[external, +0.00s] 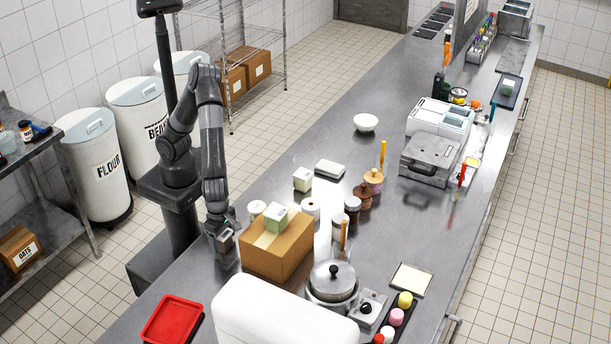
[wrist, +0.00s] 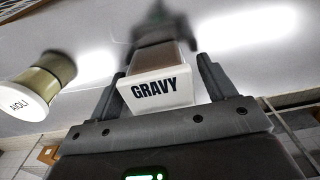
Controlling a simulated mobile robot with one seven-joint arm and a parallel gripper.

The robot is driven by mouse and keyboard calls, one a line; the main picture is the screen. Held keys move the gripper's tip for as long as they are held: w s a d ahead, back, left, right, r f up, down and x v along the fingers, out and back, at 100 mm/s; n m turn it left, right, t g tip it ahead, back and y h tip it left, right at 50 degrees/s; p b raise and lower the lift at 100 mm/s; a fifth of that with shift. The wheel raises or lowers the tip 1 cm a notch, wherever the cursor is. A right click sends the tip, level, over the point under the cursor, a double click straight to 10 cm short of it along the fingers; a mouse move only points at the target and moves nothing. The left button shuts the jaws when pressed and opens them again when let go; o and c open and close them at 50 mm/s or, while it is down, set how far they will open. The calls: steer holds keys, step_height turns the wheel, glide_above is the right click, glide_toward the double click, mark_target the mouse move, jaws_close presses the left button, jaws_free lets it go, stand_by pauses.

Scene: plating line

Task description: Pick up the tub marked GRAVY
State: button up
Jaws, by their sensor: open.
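The tub marked GRAVY (wrist: 157,91) shows in the wrist view with its white face and black lettering toward the camera and a brownish body behind. It sits between the two fingers of my gripper (wrist: 160,85), which are apart on its left and right. I cannot tell whether either finger touches it. In the external view my gripper (external: 222,235) is low over the counter, just left of a cardboard box (external: 272,250). I cannot make out the GRAVY tub there.
A round AIOLI tub (wrist: 35,88) is left of the GRAVY tub in the wrist view. A small carton (external: 276,218) sits on the cardboard box. A red tray (external: 172,319) and a lidded pot (external: 332,283) stand nearer the camera. Several jars crowd the counter beyond the box.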

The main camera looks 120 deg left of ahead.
steer(key=shift+f, duration=0.15)
steer(key=c, duration=1.1)
